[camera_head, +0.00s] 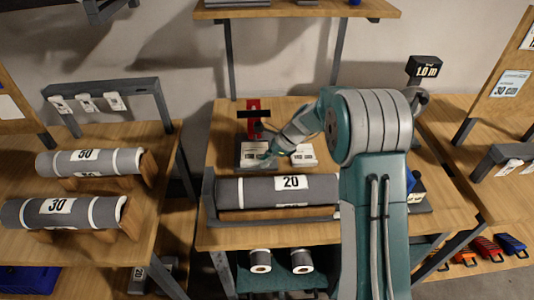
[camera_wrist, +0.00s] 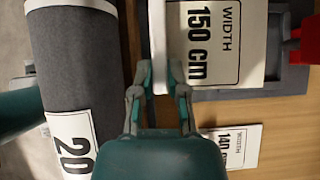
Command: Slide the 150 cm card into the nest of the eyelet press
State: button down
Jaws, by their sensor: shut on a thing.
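The 150 cm card (camera_wrist: 203,45) is white with black print, and its white edge strip runs between my fingertips in the wrist view. My gripper (camera_wrist: 160,88) is shut on that edge. In the head view the card (camera_head: 251,152) lies low in front of the eyelet press, left of my gripper (camera_head: 266,157). The red eyelet press (camera_head: 254,117) stands behind it. In the wrist view, red press parts (camera_wrist: 302,45) and a grey base (camera_wrist: 255,92) show beside the card. I cannot tell how far the card sits in the nest.
A white 140 cm card (camera_wrist: 233,146) lies on the wood beside the gripper, also in the head view (camera_head: 303,156). A grey roll marked 20 (camera_head: 260,191) lies along the front of the bench. Rolls marked 50 (camera_head: 90,162) and 30 (camera_head: 64,211) rest on the left table.

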jog(key=shift+f, duration=0.15)
jog(key=shift+d, duration=0.15)
jog(key=shift+w+f, duration=0.35)
jog(key=shift+f, duration=0.4)
jog(key=shift+w+f, duration=0.35)
jog(key=shift+f, duration=0.45)
jog(key=shift+w+f, duration=0.35)
jog(key=shift+f, duration=0.9)
jog(key=shift+w, duration=0.65)
jog(key=shift+w, duration=0.3)
jog(key=shift+w, duration=0.35)
jog(key=shift+w, duration=0.3)
